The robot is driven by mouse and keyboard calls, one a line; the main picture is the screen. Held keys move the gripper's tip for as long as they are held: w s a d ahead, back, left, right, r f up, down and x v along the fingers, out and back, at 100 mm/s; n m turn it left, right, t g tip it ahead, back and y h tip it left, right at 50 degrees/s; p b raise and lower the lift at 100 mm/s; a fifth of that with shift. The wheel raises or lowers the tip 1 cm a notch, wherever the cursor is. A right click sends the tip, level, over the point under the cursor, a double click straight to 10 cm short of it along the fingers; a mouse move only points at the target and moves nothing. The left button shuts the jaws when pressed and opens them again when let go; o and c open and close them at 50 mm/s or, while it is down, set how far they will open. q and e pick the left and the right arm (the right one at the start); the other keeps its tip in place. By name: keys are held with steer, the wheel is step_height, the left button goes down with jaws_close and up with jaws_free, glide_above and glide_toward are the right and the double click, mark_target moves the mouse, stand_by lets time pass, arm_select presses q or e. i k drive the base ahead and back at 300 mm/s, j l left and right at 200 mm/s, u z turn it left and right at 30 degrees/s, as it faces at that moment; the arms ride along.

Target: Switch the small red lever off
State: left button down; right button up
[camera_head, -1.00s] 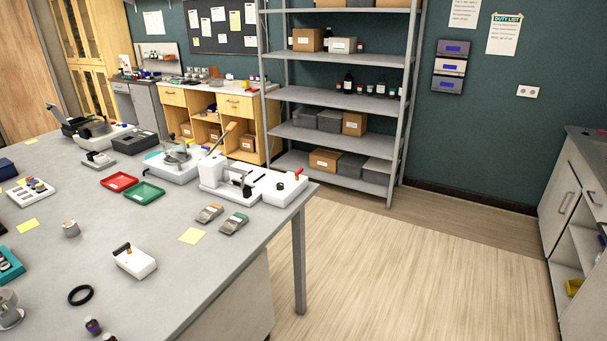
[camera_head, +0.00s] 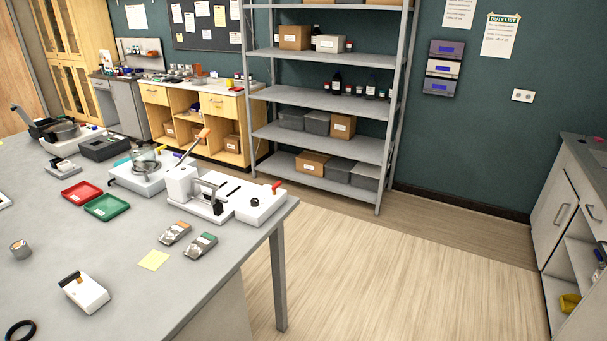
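The small red lever (camera_head: 277,187) stands up at the right end of a white device (camera_head: 258,205), close to the right corner of the grey table. The device has a dark knob (camera_head: 255,202) beside the lever and joins a white machine (camera_head: 181,187) with a wooden-tipped handle (camera_head: 203,137). The lever is too small for me to tell its switch position. Neither of my grippers shows in the head view.
The grey table (camera_head: 215,270) fills the lower left. Red (camera_head: 82,193) and green trays (camera_head: 108,207) and a yellow note (camera_head: 153,260) lie on it. Open wooden floor (camera_head: 400,270) spreads right of the table. A metal shelf (camera_head: 330,145) stands behind; a cabinet (camera_head: 565,205) is at the right.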

mark_target(276, 185)
steer(key=i+l, duration=0.25)
steer(key=i, duration=0.15)
steer(key=i+l+z, duration=0.1)
steer(key=i+l, duration=0.2)
steer(key=i, duration=0.15)
steer(key=i+l, duration=0.2)
steer(key=i, duration=0.2)
steer(key=i+l+z, duration=0.1)
steer(key=i+l, duration=0.15)
steer(key=i, duration=0.2)
